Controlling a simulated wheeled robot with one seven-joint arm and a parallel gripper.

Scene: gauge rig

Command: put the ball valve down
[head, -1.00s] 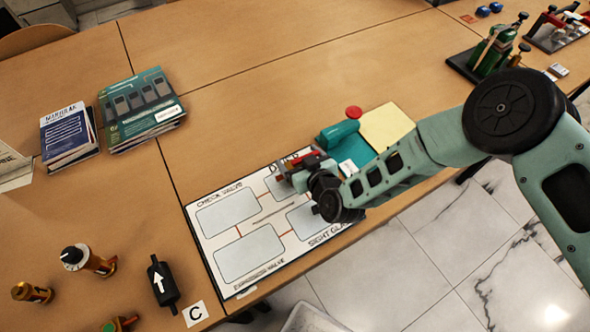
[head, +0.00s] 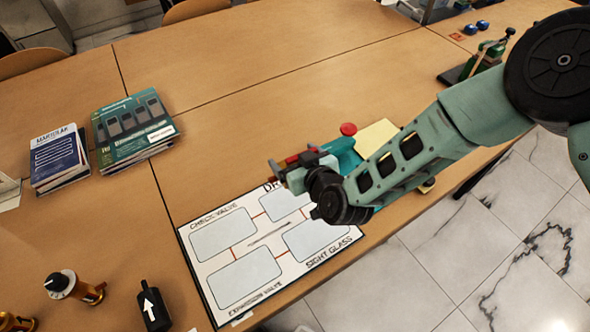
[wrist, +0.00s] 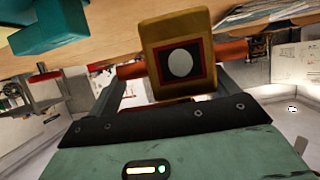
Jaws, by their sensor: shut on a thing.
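My gripper (head: 287,172) is over the far edge of the white board (head: 190,255), near its partly hidden "DR…" label. In the wrist view my gripper (wrist: 166,80) is shut on the ball valve (wrist: 180,90). The valve shows as a brass-yellow block with a red-bordered dark square, a white oval and copper-coloured pipe stubs to both sides. In the head view only a little red and dark of the held part shows, the rest hidden by my wrist. It appears held above the table; the exact height cannot be told.
The board has outlined boxes. A teal fixture (head: 343,150) with a red knob (head: 348,129) and a yellow sheet (head: 376,134) stand just right of my gripper. Books (head: 135,125) lie back left. A black part with an arrow (head: 152,305) and brass fittings (head: 75,287) stand front left. The middle back table is clear.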

